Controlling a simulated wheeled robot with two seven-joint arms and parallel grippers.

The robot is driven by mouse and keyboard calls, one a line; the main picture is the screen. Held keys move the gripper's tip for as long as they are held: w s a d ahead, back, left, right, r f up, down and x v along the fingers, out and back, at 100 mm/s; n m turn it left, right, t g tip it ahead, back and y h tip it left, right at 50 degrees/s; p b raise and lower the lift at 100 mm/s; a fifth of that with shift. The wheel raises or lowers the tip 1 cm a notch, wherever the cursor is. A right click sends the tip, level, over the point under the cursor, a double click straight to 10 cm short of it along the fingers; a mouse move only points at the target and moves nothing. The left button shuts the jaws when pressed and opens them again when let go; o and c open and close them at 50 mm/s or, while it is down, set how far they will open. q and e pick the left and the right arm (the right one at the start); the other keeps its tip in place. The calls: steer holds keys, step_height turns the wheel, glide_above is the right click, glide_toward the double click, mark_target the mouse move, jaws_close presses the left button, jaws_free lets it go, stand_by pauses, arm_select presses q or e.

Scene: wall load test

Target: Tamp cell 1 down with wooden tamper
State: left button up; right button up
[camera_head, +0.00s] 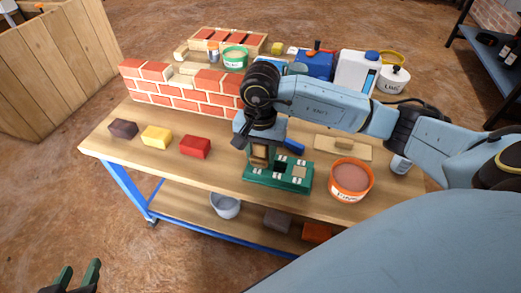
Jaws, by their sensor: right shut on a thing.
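A green block with several square cells (263,184) sits near the front edge of the wooden table. My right gripper (261,146) points down over the block's left part and is shut on the wooden tamper (259,156). The tamper is upright over the left cell; whether it touches the fill cannot be told, as the tamper hides that cell. The middle cell (280,166) looks dark, and the right cell (299,171) shows a tan surface. Cell numbers are not readable. My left gripper (78,276) is open and empty at the bottom left, away from the table.
An orange tub of reddish material (351,179) stands right of the block. A wooden float (343,147) lies behind it. A brick wall (180,93), a green tub (236,57) and a white canister (357,71) stand behind.

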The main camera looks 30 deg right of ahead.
steer(key=shift+f+b, duration=0.6)
stand_by(1.7)
steer(key=shift+r+p, duration=2.3)
steer(key=shift+r, duration=1.3)
